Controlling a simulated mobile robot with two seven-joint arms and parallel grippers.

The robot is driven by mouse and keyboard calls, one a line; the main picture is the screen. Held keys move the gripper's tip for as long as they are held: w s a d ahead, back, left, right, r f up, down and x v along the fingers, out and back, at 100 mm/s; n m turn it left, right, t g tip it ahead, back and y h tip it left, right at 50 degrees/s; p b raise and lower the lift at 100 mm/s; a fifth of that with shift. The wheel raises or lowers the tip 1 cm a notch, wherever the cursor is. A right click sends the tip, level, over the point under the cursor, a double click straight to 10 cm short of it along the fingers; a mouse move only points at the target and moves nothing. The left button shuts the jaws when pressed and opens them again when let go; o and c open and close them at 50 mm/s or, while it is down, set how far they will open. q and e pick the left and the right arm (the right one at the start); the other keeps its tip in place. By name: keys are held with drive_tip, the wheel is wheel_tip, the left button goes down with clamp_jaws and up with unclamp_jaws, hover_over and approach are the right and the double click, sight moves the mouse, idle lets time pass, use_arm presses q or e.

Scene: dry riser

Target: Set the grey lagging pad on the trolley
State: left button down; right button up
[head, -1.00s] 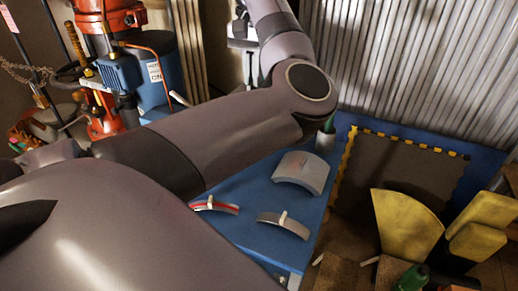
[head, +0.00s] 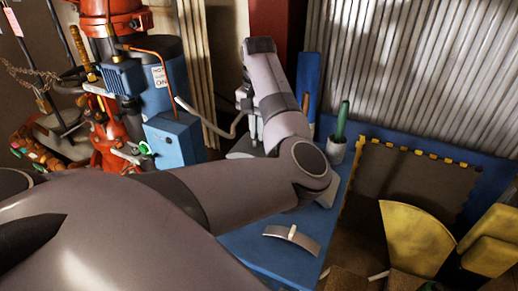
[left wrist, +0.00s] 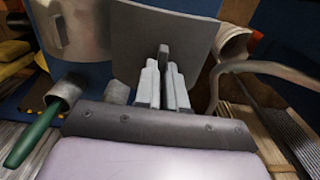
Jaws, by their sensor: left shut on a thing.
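In the left wrist view my left gripper (left wrist: 163,72) is shut on the upright tab of a grey, slightly curved pad (left wrist: 185,28), the grey lagging pad as it appears. In the head view the left gripper (head: 246,122) is small beyond my forearm, and the pad's outline there is hard to make out. The trolley (head: 255,247) has a blue top, partly covered by my arm. I cannot tell whether the pad touches anything beneath it. My right gripper is not in view.
A curved grey piece with a pale tab (head: 292,238) lies on the trolley. A pot with a green-handled tool (head: 337,148) stands at its far edge. Blue and red pump machinery (head: 160,75) stands at left. Yellow pieces (head: 415,238) and a corrugated wall are at right.

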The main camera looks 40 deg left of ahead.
sight(259, 147)
use_arm(q)
wheel_tip(259, 147, down, 6)
drive_tip(key=shift+r, duration=0.1)
drive_tip(key=c, duration=1.2)
unclamp_jaws()
wheel_tip(259, 147, up, 12)
